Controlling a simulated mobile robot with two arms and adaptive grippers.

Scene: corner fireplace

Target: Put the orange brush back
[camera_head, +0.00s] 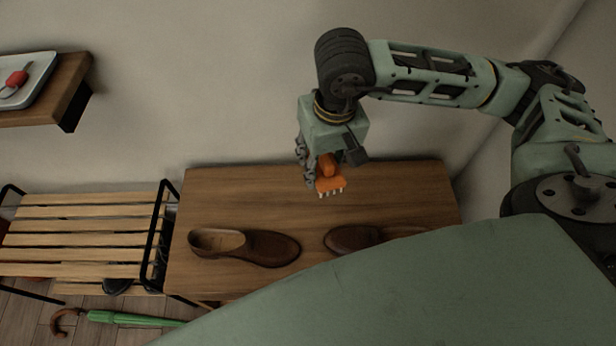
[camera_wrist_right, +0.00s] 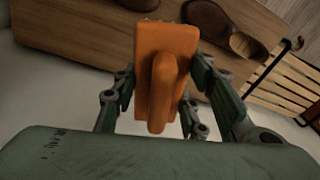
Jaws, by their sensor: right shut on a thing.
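The orange brush (camera_head: 329,180) is in my right gripper (camera_head: 328,172), above the back part of the wooden bench top (camera_head: 240,190). Its pale bristles point down in the head view. In the right wrist view the brush (camera_wrist_right: 162,60) sits between the two fingers of the right gripper (camera_wrist_right: 162,85), which is shut on its raised handle. I cannot tell from these views how high it is above the bench. My left gripper is not in view.
Two brown shoes, one at left (camera_head: 250,247) and one at right (camera_head: 352,240), lie on the bench. A slatted rack (camera_head: 80,230) stands left. A wall shelf (camera_head: 65,95) holds a tray (camera_head: 38,72) with a red item (camera_head: 16,80). A green umbrella (camera_head: 130,319) lies on the floor.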

